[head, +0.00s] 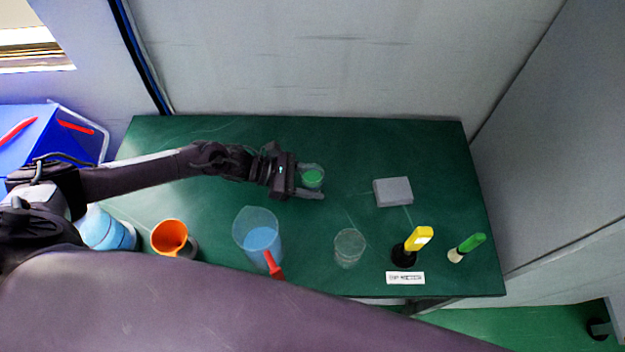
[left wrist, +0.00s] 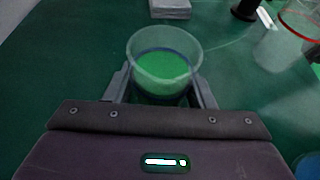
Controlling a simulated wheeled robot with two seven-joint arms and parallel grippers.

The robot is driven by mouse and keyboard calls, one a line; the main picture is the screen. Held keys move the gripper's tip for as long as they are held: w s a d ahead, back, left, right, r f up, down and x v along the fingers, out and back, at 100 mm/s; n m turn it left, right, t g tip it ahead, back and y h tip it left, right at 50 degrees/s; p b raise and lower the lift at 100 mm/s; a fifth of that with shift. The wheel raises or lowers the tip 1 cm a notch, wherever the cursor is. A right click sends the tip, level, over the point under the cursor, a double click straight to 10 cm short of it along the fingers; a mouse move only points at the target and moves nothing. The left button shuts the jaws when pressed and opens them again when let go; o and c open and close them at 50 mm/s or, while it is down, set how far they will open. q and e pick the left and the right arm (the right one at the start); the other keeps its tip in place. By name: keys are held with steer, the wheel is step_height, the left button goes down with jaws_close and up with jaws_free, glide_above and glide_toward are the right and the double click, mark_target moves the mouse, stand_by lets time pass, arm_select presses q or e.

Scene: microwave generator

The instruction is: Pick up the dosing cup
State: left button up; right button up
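A clear cup with bright green contents (head: 313,177), which I take to be the dosing cup, is upright toward the back middle of the green table. My left gripper (head: 308,180) reaches it from the left, with its fingers spread around the cup. In the left wrist view the cup (left wrist: 164,62) sits between the two fingers of the left gripper (left wrist: 162,80). Its rim hides part of the fingertips, so I cannot see firm contact on either side. My right gripper is not in view.
A grey block (head: 393,191) lies right of the cup. In front stand an orange cup (head: 169,237), a clear beaker with blue liquid (head: 258,238), an empty clear glass (head: 349,247), a yellow-handled tool (head: 418,239) and a green-handled item (head: 471,244). The table's back is clear.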

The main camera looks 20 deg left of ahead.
arm_select(q)
steer(key=c, duration=0.5)
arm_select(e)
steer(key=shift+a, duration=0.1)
arm_select(q)
steer(key=shift+r, duration=0.25)
